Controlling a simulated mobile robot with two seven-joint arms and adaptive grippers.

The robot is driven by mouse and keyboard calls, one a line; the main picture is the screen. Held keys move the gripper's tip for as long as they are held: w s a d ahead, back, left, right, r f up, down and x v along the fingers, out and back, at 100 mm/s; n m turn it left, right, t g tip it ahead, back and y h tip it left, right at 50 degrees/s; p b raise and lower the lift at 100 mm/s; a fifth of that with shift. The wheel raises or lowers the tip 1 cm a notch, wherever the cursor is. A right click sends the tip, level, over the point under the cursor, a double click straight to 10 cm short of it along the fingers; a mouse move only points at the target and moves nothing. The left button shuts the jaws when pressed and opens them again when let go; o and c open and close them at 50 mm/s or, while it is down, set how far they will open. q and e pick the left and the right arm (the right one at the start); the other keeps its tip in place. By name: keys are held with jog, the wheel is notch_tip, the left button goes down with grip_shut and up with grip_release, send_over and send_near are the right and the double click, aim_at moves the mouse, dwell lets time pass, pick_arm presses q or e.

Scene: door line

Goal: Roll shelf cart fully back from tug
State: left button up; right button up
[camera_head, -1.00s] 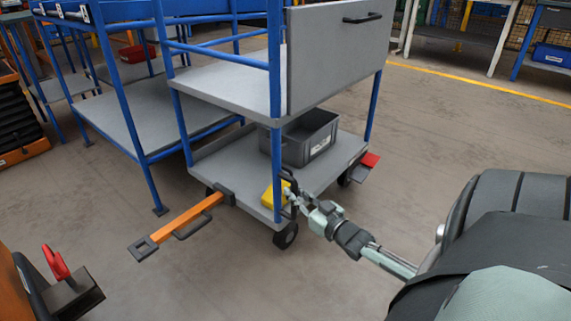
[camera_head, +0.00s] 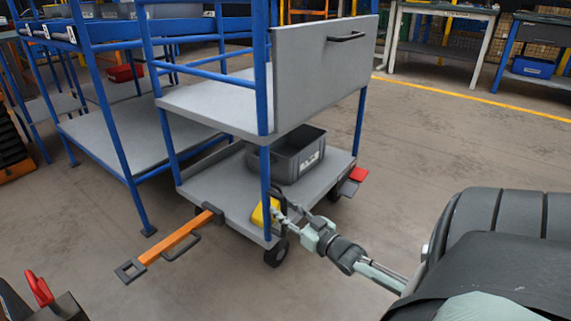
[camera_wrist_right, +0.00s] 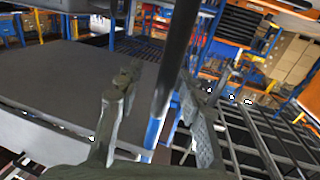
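The shelf cart (camera_head: 215,104) has blue posts, grey decks and a grey upright panel. Its orange drawbar (camera_head: 172,244) sticks out to the lower left, ending in a dark square coupling. The tug's red lever (camera_head: 39,288) and dark hitch show at the lower left corner, apart from the coupling. My right gripper (camera_head: 282,211) is at the cart's near lower corner, by a yellow block (camera_head: 265,212) and a dark upright handle. In the wrist view the dark bar (camera_wrist_right: 176,55) runs between my fingers (camera_wrist_right: 160,100), with a gap beside the left finger. My left gripper is not in view.
A grey bin (camera_head: 290,160) and a red pedal (camera_head: 358,174) are on the cart. A blue rack (camera_head: 105,135) stands close on its left. Workbenches (camera_head: 440,50) stand at the back beyond a yellow floor line. Floor right of the cart is open.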

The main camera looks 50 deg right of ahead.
jog(key=s+a, duration=0.1)
jog(key=s, duration=1)
jog(key=shift+s+a, duration=0.15)
jog(key=shift+s, duration=0.25)
jog(key=shift+a, duration=0.1)
